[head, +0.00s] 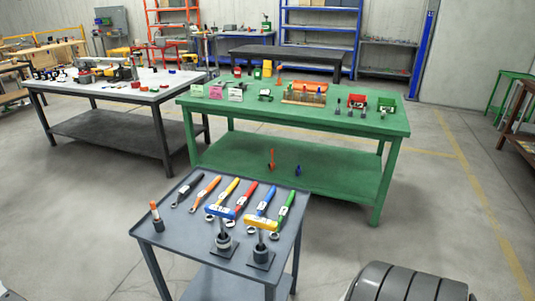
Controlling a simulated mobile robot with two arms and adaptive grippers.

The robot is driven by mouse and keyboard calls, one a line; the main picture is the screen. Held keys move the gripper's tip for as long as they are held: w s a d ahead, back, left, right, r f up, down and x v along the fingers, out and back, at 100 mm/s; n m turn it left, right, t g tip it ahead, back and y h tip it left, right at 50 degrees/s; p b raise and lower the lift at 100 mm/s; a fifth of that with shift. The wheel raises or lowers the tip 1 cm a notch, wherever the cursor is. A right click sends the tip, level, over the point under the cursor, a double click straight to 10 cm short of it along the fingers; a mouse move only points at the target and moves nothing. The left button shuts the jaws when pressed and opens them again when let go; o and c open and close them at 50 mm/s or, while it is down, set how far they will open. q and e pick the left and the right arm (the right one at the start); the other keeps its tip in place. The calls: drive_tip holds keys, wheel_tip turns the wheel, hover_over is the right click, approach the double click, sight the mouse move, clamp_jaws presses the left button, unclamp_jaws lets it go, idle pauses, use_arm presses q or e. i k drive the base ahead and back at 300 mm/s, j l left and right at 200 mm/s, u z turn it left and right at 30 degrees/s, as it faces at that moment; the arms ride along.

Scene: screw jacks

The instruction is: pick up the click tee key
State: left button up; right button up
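A grey table (180,225) stands in front of me. Two T-handled keys stand upright at its front: one with a blue crossbar (221,212) and one with a yellow crossbar (261,223). Each stands in or on a dark round jack-like body on a flat base plate. I cannot tell which of the two is the click tee key. No gripper shows in the head view, and neither key is held by anything visible.
Several colour-handled wrenches, including a red one (246,194), lie in a row behind the keys. A small orange-topped tool (155,211) stands at the left. A green bench (330,117) and a white-topped bench (120,87) stand behind. Open floor lies to the right.

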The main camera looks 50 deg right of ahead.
sight(222, 212)
drive_tip(key=z, duration=1.3)
